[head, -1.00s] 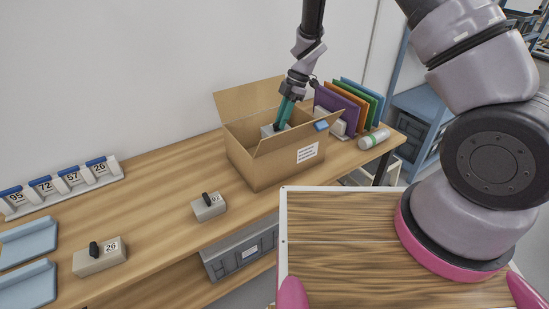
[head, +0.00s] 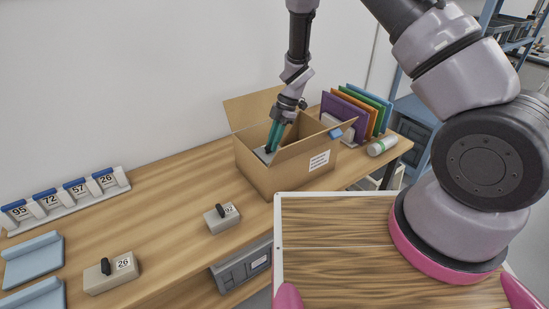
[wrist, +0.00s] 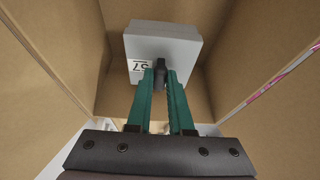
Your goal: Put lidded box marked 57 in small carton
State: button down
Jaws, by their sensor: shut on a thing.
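The lidded box marked 57 (wrist: 178,43) is a light grey box with a dark knob on its lid; its label 57 shows in the wrist view. In the head view the box (head: 262,155) is partly hidden by the carton wall. My gripper (head: 273,141) reaches down into the small carton (head: 279,178), an open cardboard carton with raised flaps. In the wrist view my gripper's green fingers (wrist: 160,75) are shut on the knob, and the box is inside the carton walls. I cannot tell whether it touches the carton floor.
A box marked 26 (head: 111,274) and a box marked 92 (head: 222,217) stand on the wooden table (head: 170,220). A row of number cards (head: 65,197) and blue trays (head: 33,260) are at left. Coloured folders (head: 357,108) and a roll (head: 382,146) are right of the carton.

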aim_at(273, 154)
jog(key=shift+f, duration=2.7)
jog(key=c, duration=0.8)
grip_release()
jog(key=shift+f, duration=0.1)
